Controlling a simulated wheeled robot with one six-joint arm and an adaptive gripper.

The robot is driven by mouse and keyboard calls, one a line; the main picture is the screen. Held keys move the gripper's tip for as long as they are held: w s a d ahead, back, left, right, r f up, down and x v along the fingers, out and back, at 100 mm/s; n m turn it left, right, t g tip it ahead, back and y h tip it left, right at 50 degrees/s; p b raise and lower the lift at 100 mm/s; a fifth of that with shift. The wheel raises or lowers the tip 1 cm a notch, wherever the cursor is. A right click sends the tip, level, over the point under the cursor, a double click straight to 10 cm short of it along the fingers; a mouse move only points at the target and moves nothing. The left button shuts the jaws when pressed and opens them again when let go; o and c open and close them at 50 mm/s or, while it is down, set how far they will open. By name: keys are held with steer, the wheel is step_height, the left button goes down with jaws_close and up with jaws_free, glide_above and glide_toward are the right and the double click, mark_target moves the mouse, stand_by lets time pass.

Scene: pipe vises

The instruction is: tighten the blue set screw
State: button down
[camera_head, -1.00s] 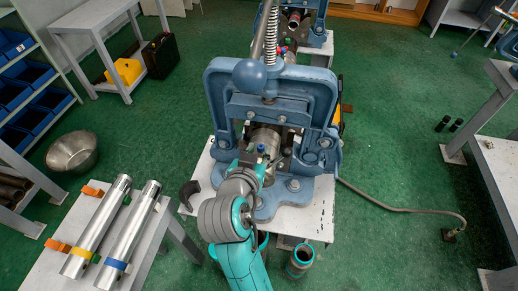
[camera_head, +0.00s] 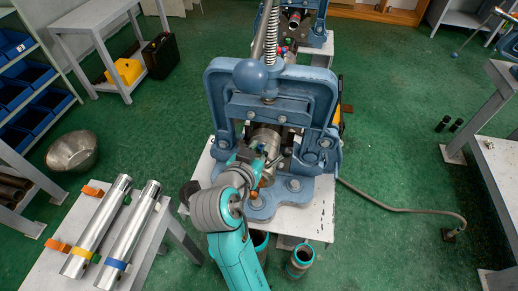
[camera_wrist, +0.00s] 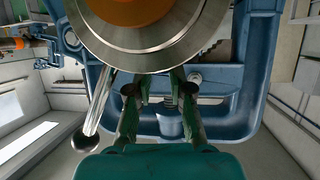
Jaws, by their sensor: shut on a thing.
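The blue set screw (camera_head: 259,148) shows as a small blue spot at the front of the near vise, by the silvery pipe fitting (camera_head: 266,137). My gripper (camera_head: 258,156) is right at it and covers part of it. In the wrist view, my gripper's fingers (camera_wrist: 160,76) close in under a large metal ring (camera_wrist: 150,55) with an orange centre. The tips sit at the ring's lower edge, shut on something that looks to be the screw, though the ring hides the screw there. The blue vise frame (camera_head: 322,100) stands around the fitting.
The vise stands on a pale bench (camera_head: 316,215). Two metal pipes (camera_head: 128,235) lie on a table at the left. A metal bowl (camera_head: 72,152) and an upright pipe piece (camera_head: 299,262) stand on the green floor.

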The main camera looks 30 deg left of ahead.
steer(key=shift+a+m+h, duration=0.15)
steer(key=shift+m+h, duration=0.45)
steer(key=shift+h, duration=0.1)
steer(key=c, duration=1.3)
jaws_free()
steer(key=shift+s, duration=0.1)
steer(key=v, duration=0.7)
steer(key=shift+s+r, duration=0.1)
steer(key=shift+s, duration=0.1)
